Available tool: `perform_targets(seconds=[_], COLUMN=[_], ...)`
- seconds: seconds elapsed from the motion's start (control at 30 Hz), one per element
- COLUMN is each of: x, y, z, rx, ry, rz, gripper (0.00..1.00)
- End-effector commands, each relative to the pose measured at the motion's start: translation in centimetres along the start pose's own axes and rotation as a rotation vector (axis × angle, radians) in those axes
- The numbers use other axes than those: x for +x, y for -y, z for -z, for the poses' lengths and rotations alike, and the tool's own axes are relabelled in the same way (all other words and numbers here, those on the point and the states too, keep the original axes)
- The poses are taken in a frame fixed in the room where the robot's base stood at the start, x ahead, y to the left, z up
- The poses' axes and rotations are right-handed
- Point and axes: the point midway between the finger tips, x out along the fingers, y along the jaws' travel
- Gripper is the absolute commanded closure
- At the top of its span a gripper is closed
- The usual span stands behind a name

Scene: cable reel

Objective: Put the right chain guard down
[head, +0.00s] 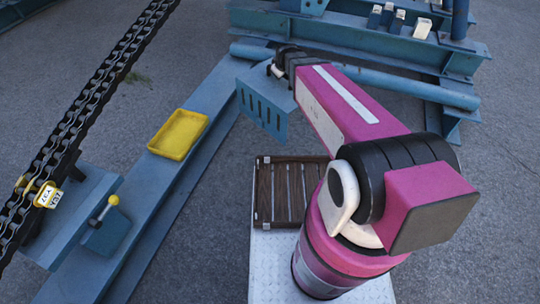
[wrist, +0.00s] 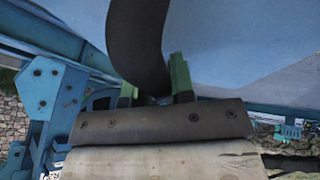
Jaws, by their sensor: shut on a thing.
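The right chain guard (head: 264,108) is a blue plate with a row of slots, hanging at the end of my arm in the head view. My gripper (head: 273,70) is shut on it at its upper edge. The guard is in the air above the blue beam and the paving, tilted in the picture. In the wrist view my gripper's fingers (wrist: 156,92) are partly hidden by a dark curved band, and a broad blue-grey surface fills the upper part. I cannot tell exactly how the fingers sit on the guard.
A yellow tray (head: 179,134) lies on the long blue beam (head: 150,205). A heavy chain (head: 75,115) with a yellow tag runs along the left. A yellow-knobbed lever (head: 106,207) stands nearby. A wooden slatted deck (head: 288,190) is beside my arm. Blue steel frames fill the back.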

Motion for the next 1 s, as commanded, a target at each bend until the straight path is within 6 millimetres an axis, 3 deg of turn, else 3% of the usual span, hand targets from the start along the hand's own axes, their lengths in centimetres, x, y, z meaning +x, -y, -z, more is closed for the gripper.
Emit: perform_targets(seconds=[0.6, 0.8, 1.0], x=[12.4, 15.4, 16.8], y=[14.3, 18.3, 20.4], z=[-1.6, -2.9, -3.6], rx=[-0.519, -0.650, -0.720], ry=[-0.176, -0.220, -0.243], rz=[0.257, 0.319, 0.351], gripper=[1.00, 1.00, 1.00])
